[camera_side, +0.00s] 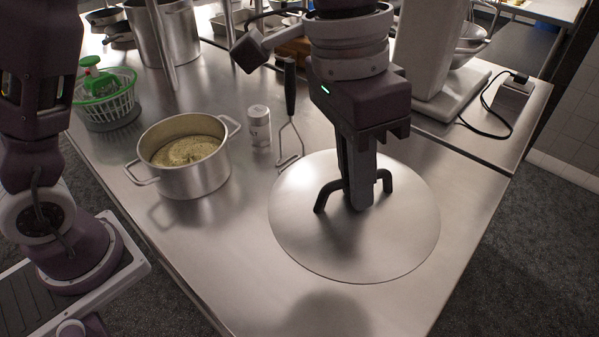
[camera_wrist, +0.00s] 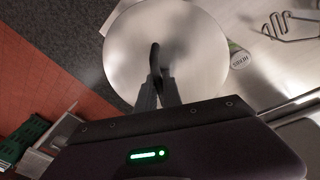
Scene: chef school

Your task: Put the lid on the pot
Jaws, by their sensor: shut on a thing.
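The lid (camera_side: 300,235) is a large, round metal disc with a black arched handle (camera_side: 328,192). It appears over the right part of the steel table, and I cannot tell for sure whether it touches the top. My gripper (camera_side: 360,195) points down from above and is shut on the lid's handle. In the wrist view the fingers of my gripper (camera_wrist: 160,88) meet at the handle, with the lid (camera_wrist: 195,40) beyond them. The pot (camera_side: 190,178) is a two-handled metal pot standing uncovered to the left, with yellowish food (camera_side: 186,150) inside.
A tall pot (camera_side: 165,38) is at the back. The table (camera_side: 250,275) is clear in front.

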